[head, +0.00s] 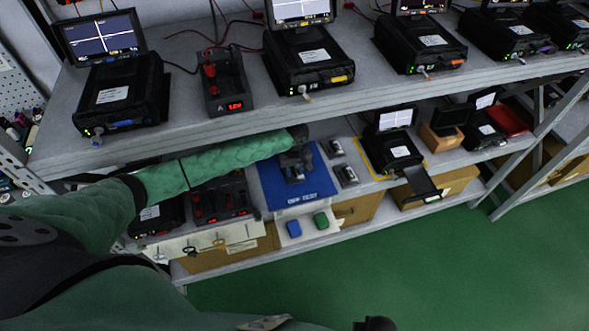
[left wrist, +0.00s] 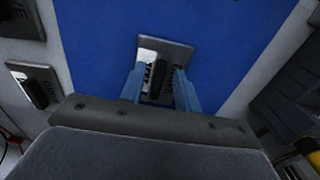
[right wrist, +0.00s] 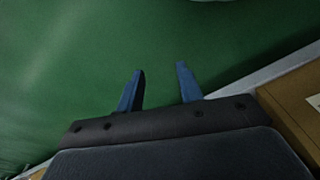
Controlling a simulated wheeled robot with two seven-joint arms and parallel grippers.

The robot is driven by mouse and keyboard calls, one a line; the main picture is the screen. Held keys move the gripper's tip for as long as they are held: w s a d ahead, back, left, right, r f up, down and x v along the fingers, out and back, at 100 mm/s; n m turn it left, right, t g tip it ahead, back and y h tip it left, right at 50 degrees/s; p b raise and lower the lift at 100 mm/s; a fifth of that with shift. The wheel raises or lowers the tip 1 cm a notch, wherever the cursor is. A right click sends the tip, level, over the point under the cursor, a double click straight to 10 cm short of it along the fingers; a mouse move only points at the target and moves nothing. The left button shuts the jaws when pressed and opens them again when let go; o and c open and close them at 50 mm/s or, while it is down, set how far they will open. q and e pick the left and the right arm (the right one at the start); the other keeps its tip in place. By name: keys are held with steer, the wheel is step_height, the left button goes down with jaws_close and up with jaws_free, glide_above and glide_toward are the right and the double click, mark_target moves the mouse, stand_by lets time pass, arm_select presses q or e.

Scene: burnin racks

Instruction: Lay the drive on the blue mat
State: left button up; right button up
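The blue mat (head: 320,187) lies on the lower shelf, and it fills much of the left wrist view (left wrist: 100,40). A drive (left wrist: 170,50), a metal plate with a black raised grip and a white label, lies on the mat. My left gripper (left wrist: 160,75) is just above it, with its blue fingers either side of the grip and gaps showing, so it looks open. In the head view my left gripper (head: 295,165) covers most of that drive. My right gripper (right wrist: 160,75) is open and empty above the green floor.
Two similar drives (head: 333,148) (head: 347,175) lie on the shelf right of the mat. A black tester (head: 392,152) with a screen and an open tray stands farther right. Blue and green pieces (head: 322,221) sit below the mat's front edge. The upper shelf (head: 195,110) overhangs behind.

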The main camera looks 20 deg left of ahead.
mark_target(294, 172)
arm_select(q)
steer(key=shift+r, duration=0.1)
arm_select(e)
steer(key=shift+f, duration=0.1)
